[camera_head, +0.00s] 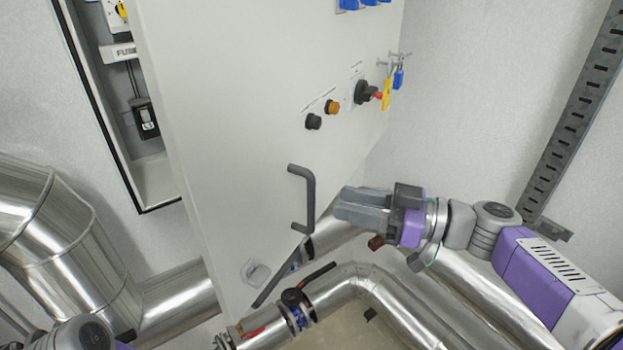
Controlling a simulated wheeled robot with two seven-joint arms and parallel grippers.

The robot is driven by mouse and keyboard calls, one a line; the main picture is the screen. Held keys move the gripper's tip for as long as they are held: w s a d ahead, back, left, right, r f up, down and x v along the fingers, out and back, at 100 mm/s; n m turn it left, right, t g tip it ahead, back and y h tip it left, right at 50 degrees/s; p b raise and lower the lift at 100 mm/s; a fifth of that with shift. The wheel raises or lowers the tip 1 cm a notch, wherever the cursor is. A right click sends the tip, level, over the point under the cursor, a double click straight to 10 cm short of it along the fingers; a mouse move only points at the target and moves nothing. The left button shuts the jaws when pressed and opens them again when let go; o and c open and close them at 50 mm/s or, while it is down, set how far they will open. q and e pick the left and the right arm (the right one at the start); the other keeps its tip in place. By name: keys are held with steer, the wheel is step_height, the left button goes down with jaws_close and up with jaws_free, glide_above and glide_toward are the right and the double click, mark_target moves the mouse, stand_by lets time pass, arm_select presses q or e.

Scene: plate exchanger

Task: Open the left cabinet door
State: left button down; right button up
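A large light-grey cabinet door panel (230,130) fills the middle of the head view. A dark bar handle (309,200) stands on its lower right part. To the left of the panel, an open cabinet interior (150,165) shows, with a black rim and a fuse label. My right gripper (340,208) is just right of the handle, pointing left, with its fingers near the handle but not around it. Nothing shows in it; the view does not settle the finger gap. Part of my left arm shows at the bottom left; its gripper is out of view.
The panel carries a black knob (314,121), an orange knob (332,107) and a rotary switch (366,92) with hanging tags. Silver pipes (400,300) with a black-levered valve (292,297) run below my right gripper. A large insulated pipe (60,240) stands left. A slotted rail (575,120) is at right.

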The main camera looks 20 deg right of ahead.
steer(key=p, duration=0.2)
glide_above(312, 227)
steer(key=shift+w+r, duration=0.25)
steer(key=shift+w, duration=0.1)
steer(key=shift+c, duration=0.3)
jaws_close()
